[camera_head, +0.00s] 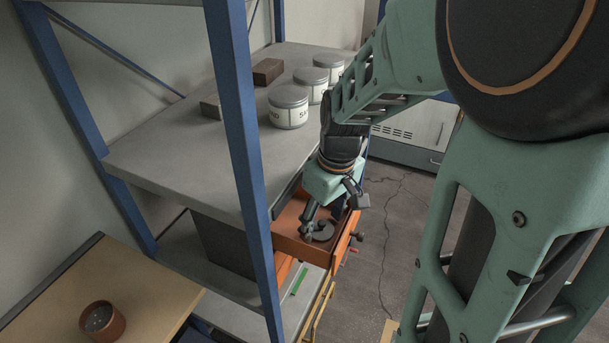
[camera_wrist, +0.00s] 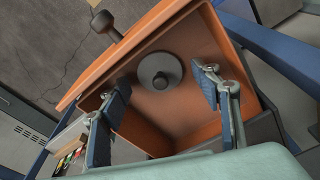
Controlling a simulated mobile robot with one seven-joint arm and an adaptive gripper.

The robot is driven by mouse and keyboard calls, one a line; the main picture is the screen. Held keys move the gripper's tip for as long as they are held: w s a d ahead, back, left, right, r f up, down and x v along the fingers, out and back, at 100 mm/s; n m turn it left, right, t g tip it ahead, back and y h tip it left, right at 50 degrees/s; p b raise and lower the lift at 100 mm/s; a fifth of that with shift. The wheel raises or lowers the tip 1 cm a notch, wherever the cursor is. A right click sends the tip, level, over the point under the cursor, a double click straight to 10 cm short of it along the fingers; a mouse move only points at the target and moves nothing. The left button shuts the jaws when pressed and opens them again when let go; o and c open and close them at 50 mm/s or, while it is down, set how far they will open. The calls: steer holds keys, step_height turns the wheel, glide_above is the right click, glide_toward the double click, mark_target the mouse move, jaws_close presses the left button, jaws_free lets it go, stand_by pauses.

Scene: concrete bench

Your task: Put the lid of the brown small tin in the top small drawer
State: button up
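The lid is a dark grey disc with a round knob; it lies on the floor of the open orange drawer (camera_head: 290,246), as the wrist view shows the lid (camera_wrist: 160,72) inside the drawer (camera_wrist: 185,118). In the head view the lid (camera_head: 323,231) is partly hidden by my gripper (camera_head: 308,234). My gripper (camera_wrist: 166,88) is open over the drawer, with its fingers apart on either side of the lid and a gap to it. The brown small tin (camera_head: 117,328) stands lidless on the wooden table at lower left, with something dark inside.
Several grey-lidded white jars (camera_head: 288,112) and brown blocks (camera_head: 268,71) stand on the grey shelf (camera_head: 170,150). A blue post (camera_head: 242,165) rises beside the drawer. A green item (camera_head: 299,281) lies below it, in a lower open drawer. The wooden table (camera_head: 150,290) is mostly clear.

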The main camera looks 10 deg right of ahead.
mark_target(327, 233)
steer(key=shift+r, duration=0.1)
step_height(327, 233, up, 13)
steer(key=s+p, duration=0.1)
steer(key=p, duration=0.9)
steer(key=shift+s+d, duration=0.15)
steer(key=shift+d, duration=0.25)
